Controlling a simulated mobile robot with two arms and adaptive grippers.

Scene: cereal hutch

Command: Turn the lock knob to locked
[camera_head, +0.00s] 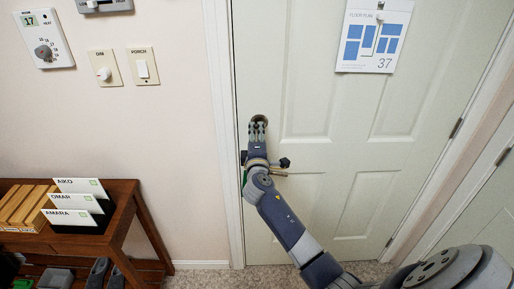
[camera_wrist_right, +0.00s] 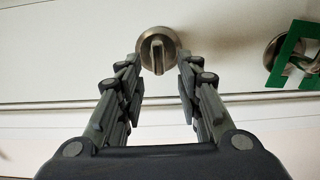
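The lock knob (camera_wrist_right: 158,52) is a round metal plate with a raised thumb-turn on the pale door (camera_head: 310,110). In the right wrist view the thumb-turn points along my fingers' direction. My right gripper (camera_wrist_right: 158,66) is open, with one finger on each side of the knob and visible gaps between the fingertips and the thumb-turn. In the head view the right gripper (camera_head: 258,132) is at the door's left edge, and the knob's rim (camera_head: 259,118) shows just above it. Whether the fingers touch the door is unclear. My left gripper is out of view.
A metal door handle with a green piece (camera_wrist_right: 290,52) around it is beside the knob. A floor plan sheet (camera_head: 375,37) hangs on the door. Switches (camera_head: 143,68) are on the wall at left. A wooden table (camera_head: 122,205) with name cards stands at lower left.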

